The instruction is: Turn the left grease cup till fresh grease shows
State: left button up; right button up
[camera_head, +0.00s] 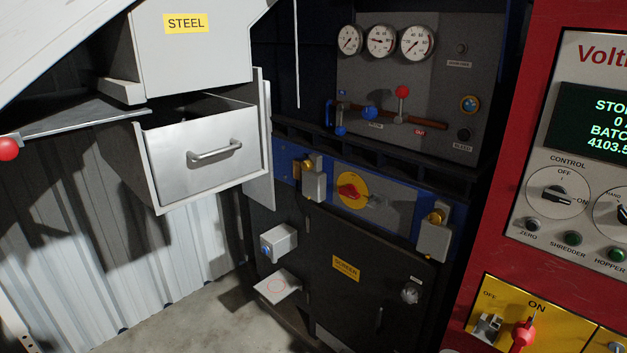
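Two small brass-coloured cups sit on grey blocks on the blue band of the dark machine. The left grease cup (307,164) is at the band's left end, above its grey block (314,186). The right grease cup (435,216) is at the band's right end, with a small yellow spot below its block. I cannot make out any fresh grease at the left cup at this size. Neither of my grippers is in view.
A red rotary switch (348,191) on a yellow disc sits between the cups. An open steel drawer (205,150) juts out left of the left cup. A red control cabinet (490,240) stands at the right. Bare floor (195,325) shows below the drawer.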

aim_at(307, 165)
jog(key=i+j, duration=0.2)
jog(key=i+j+z, duration=0.15)
jog(key=j, duration=0.2)
jog(key=i+j, duration=0.15)
jog(key=i, duration=0.15)
jog(key=i+j+z, duration=0.1)
jog(key=i, duration=0.25)
